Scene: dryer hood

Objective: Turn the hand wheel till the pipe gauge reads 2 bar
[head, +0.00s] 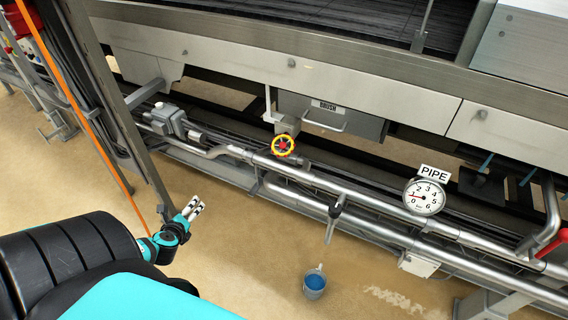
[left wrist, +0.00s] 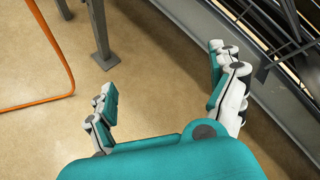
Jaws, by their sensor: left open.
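The round white pipe gauge (head: 424,197) is under the PIPE sign (head: 434,173) at the right. Its red needle points left, near the 1; the exact reading is too small to tell. My left gripper (head: 197,209) is open and empty, to the left of and lower than the wheel in the head view, well apart from it. In the left wrist view its spread fingers (left wrist: 165,78) have only floor between them. My right gripper is not in view.
Metal pipes (head: 350,195) run diagonally past the wheel and gauge. A steel post (head: 112,110) and an orange line (head: 85,120) stand left of the gripper. Open tan floor (head: 225,235) lies between gripper and pipes.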

